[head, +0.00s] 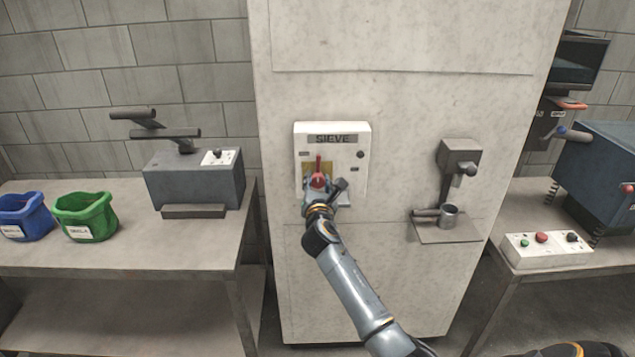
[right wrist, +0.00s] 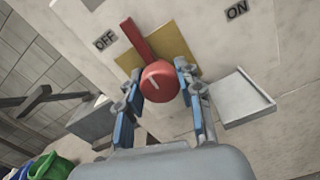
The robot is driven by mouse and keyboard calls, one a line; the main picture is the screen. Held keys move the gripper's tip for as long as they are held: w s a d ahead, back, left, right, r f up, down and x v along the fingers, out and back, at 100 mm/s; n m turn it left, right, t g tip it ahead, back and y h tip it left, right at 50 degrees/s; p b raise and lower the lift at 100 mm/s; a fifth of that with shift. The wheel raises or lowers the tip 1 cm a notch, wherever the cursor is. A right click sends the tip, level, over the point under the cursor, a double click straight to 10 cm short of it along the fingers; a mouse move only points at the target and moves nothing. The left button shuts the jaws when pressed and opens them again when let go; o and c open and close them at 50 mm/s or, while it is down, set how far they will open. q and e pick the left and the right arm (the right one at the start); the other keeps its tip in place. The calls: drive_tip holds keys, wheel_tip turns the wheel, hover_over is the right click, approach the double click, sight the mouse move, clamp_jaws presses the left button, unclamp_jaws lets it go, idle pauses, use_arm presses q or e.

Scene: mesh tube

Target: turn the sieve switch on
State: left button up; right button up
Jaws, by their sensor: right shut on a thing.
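The white SIEVE switch box (head: 354,150) is mounted on the pale cabinet front. Its red switch lever (right wrist: 138,40) ends in a round red knob (right wrist: 160,82) and sits over a yellow plate (right wrist: 185,55). In the right wrist view an OFF label (right wrist: 105,40) is left of the lever and an ON label (right wrist: 236,10) is farther off to the right. The lever leans nearer the OFF side there. My right gripper (right wrist: 157,88) is shut on the red knob, with one blue finger on each side. In the head view it covers the box's lower part. My left gripper is not in view.
A dispenser with a metal cup (head: 449,214) juts from the cabinet at right. A left table holds blue (head: 22,215) and green (head: 86,216) bins and a grey machine (head: 195,180). A right table holds a button box (head: 548,249) and a dark machine (head: 605,165).

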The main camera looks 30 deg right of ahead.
drive_tip(key=m+b, duration=0.1)
drive_tip(key=m, duration=0.3)
drive_tip(key=shift+f+m, duration=0.1)
drive_tip(key=shift+m, duration=0.2)
drive_tip(key=m+b, duration=0.1)
drive_tip(key=m, duration=0.2)
drive_tip(key=shift+m, duration=0.4)
drive_tip(key=m+b, duration=0.2)
drive_tip(key=m, duration=0.3)
drive_tip(key=shift+m+b, duration=0.7)
drive_tip(key=shift+m, duration=1.2)
drive_tip(key=o, duration=1.2)
